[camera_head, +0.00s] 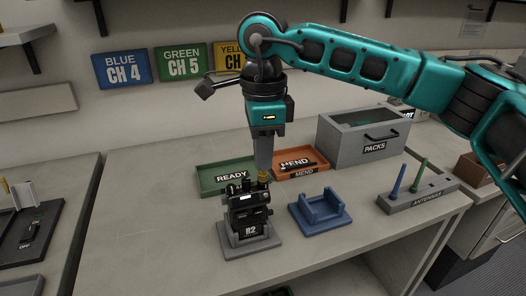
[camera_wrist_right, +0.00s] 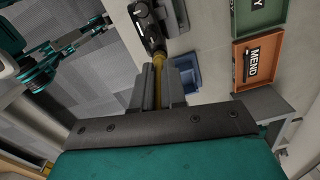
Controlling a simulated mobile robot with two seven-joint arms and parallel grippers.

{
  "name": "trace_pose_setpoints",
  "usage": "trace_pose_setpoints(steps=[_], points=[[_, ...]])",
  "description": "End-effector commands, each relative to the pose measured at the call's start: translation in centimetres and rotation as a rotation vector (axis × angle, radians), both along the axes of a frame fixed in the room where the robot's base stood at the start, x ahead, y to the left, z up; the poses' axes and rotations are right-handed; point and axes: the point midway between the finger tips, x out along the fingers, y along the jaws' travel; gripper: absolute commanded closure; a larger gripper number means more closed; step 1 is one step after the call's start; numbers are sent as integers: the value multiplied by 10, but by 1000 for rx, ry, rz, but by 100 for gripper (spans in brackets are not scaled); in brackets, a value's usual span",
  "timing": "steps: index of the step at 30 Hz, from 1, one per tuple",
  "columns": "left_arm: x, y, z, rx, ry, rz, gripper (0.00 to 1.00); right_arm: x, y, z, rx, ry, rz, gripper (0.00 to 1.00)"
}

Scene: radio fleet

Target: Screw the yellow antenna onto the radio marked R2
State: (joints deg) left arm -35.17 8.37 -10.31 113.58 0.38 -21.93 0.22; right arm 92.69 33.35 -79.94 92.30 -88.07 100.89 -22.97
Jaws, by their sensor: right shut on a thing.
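The radio marked R2 (camera_head: 250,231) stands upright in a grey stand (camera_head: 232,247) on the bench. Its top also shows in the wrist view (camera_wrist_right: 148,28). My right gripper (camera_head: 264,168) points down over the radio's top, shut on the yellow antenna (camera_head: 263,176). In the wrist view the yellow antenna (camera_wrist_right: 159,64) runs from between the fingers to the radio's top. Its lower end meets or nearly meets the radio; I cannot tell if it is threaded.
A blue cradle (camera_head: 331,219) stands empty right of the radio. The antenna rack (camera_head: 443,195) holds a blue and a green antenna. Behind are the green READY tray (camera_head: 205,188), the orange MEND tray (camera_head: 323,168) with a dark item, and the grey PACKS box (camera_head: 345,150).

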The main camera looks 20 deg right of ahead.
Motion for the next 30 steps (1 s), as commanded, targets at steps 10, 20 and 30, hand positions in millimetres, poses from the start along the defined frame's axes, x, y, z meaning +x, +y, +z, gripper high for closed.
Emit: trace_pose_setpoints(steps=[10, 20, 30], points=[[0, 0, -2, 0, 0, 0, 57, 1, 0, 1, 1, -3, -120, 85], [0, 0, -2, 0, 0, 0, 57, 0, 0, 0, 1, -1, -115, 59], [-1, -2, 0, -7, 11, -2, 57, 0, 0, 0, 0, 0, -115, 59]])
